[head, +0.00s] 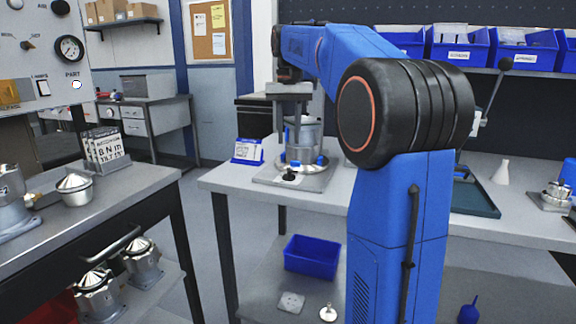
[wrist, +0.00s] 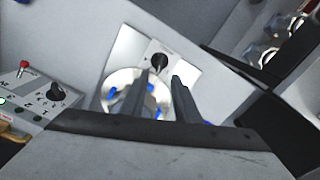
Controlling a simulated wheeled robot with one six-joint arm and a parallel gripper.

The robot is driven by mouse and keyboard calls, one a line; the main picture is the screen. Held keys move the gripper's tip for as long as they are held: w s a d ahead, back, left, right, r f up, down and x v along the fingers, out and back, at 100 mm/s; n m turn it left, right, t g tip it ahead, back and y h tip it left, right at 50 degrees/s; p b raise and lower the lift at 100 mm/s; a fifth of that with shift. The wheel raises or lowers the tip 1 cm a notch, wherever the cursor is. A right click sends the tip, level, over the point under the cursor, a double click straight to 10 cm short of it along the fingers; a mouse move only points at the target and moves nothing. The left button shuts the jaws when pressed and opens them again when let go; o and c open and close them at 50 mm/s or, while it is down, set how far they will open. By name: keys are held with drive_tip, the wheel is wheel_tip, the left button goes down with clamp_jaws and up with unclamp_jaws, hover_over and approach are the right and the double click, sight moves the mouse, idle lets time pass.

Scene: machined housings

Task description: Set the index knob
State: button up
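The black index knob (head: 290,175) sits on the front of a light square fixture plate (head: 262,179) on the table. It also shows in the wrist view (wrist: 158,62), pointer direction too small to read. Behind it in the head view is a round metal ring fixture (head: 312,180) with blue clamps; it shows in the wrist view too (wrist: 108,102). My gripper (wrist: 160,76) has its two dark fingers apart, with nothing visible between them. In the wrist view the fingertips appear just below the knob, over the ring's edge; I cannot tell the height.
In the wrist view a control box (wrist: 25,100) with a red-tipped toggle and a black knob stands at left. A blue-white sign (head: 247,150) stands left of the fixture. A cart (head: 70,215) with metal housings is at left. A blue bin (head: 311,256) sits below.

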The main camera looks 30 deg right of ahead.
sight(289, 169)
wheel_tip(289, 169, down, 10)
idle(0.5)
clamp_jaws()
